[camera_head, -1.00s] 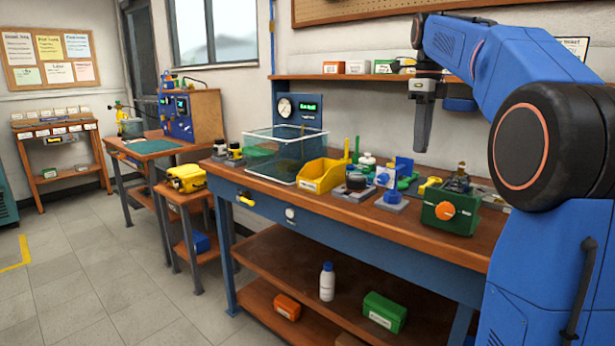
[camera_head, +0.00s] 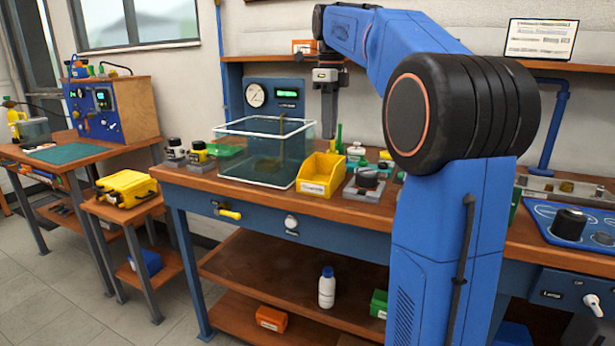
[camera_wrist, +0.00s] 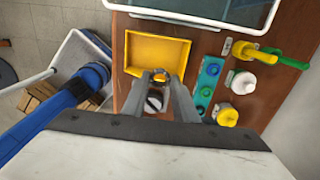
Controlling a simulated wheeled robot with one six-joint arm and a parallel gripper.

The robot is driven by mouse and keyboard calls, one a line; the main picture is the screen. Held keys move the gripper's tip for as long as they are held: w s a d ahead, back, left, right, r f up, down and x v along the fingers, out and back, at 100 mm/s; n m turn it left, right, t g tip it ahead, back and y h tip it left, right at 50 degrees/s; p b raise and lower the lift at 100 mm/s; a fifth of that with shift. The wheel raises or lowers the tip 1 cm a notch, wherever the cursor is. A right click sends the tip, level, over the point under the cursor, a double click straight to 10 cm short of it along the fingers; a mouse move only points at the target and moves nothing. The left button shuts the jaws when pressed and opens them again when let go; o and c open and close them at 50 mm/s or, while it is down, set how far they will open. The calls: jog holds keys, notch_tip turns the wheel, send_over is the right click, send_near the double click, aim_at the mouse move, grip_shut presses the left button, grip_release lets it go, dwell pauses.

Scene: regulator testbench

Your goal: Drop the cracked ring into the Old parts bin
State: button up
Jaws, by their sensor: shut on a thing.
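A yellow open bin (camera_head: 325,180) with a white front label stands on the workbench; the label is too small to read. It shows in the wrist view (camera_wrist: 158,52), with an empty-looking floor. My gripper (camera_head: 328,135) points down above the bench, its tip higher than the bin and close to it in the picture. In the wrist view my fingers (camera_wrist: 160,76) lie just below the bin's near edge in the picture. They are shut on a small brass-coloured ring (camera_wrist: 160,78), mostly hidden between the fingertips. No crack can be made out.
A clear tank (camera_head: 262,150) with a white rim stands left of the bin. A round black part on a grey block (camera_head: 368,182) stands to its right. Several small fittings (camera_wrist: 210,85) sit right of the bin in the wrist view. A shelf (camera_head: 283,58) runs behind.

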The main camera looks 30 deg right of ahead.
notch_tip(320, 180, down, 6)
dwell(0.6)
jog(key=shift+a, duration=0.1)
jog(key=o, duration=1)
jog(key=shift+c, duration=0.2)
